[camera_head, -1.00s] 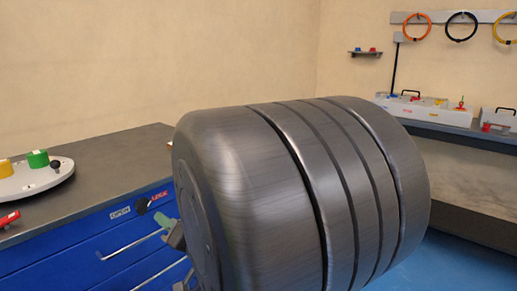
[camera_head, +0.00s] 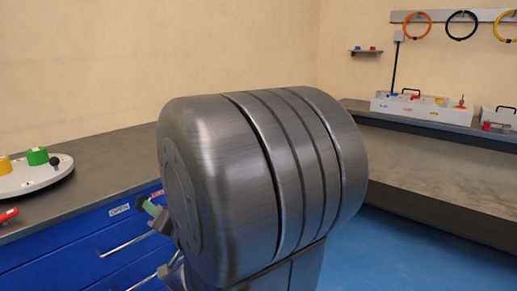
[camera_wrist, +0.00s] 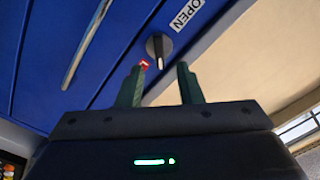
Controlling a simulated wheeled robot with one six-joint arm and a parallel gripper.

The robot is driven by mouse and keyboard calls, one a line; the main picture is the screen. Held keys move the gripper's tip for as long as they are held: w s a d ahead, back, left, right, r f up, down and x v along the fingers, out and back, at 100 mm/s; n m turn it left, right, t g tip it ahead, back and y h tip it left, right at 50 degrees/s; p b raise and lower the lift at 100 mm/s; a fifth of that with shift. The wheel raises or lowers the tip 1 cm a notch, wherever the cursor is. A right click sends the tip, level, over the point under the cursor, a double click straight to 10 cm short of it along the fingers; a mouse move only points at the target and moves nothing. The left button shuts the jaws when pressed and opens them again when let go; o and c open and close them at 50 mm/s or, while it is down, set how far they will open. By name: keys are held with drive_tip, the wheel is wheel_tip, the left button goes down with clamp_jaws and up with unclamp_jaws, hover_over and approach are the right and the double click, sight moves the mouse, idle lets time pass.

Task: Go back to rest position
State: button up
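My gripper (camera_wrist: 160,88) shows in the wrist view with its two green fingers apart and nothing between them. Beyond the fingertips is a black rotary knob (camera_wrist: 158,47) on the blue drawer front, with an OPEN label (camera_wrist: 187,14) beside it and a small red mark near the left finger. The fingers appear apart from the knob. In the head view a large grey cylindrical joint of my arm fills the middle and hides most of the gripper; only a green fingertip (camera_head: 150,207) shows at its left, by the drawer cabinet (camera_head: 75,255).
A dark worktop (camera_head: 105,170) bears a white round plate (camera_head: 30,178) with green and yellow parts. A second bench (camera_head: 420,180) stands at right with a white box (camera_head: 425,107). Blue floor (camera_head: 400,255) is free between them. Drawer handles (camera_head: 122,246) stick out.

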drive_tip(key=shift+w+a+r+n, duration=0.1)
drive_tip(key=shift+w+a+n, duration=0.35)
drive_tip(key=shift+n, duration=1.1)
drive_tip(key=shift+w+a+n, duration=0.3)
drive_tip(key=shift+a+n, duration=0.35)
drive_tip(key=shift+n, duration=0.95)
drive_tip(key=shift+w+a+r+n, duration=0.1)
drive_tip(key=shift+w+a+n, duration=0.35)
drive_tip(key=shift+n, duration=1.1)
drive_tip(key=shift+s+a+f, duration=0.1)
drive_tip(key=shift+s, duration=0.05)
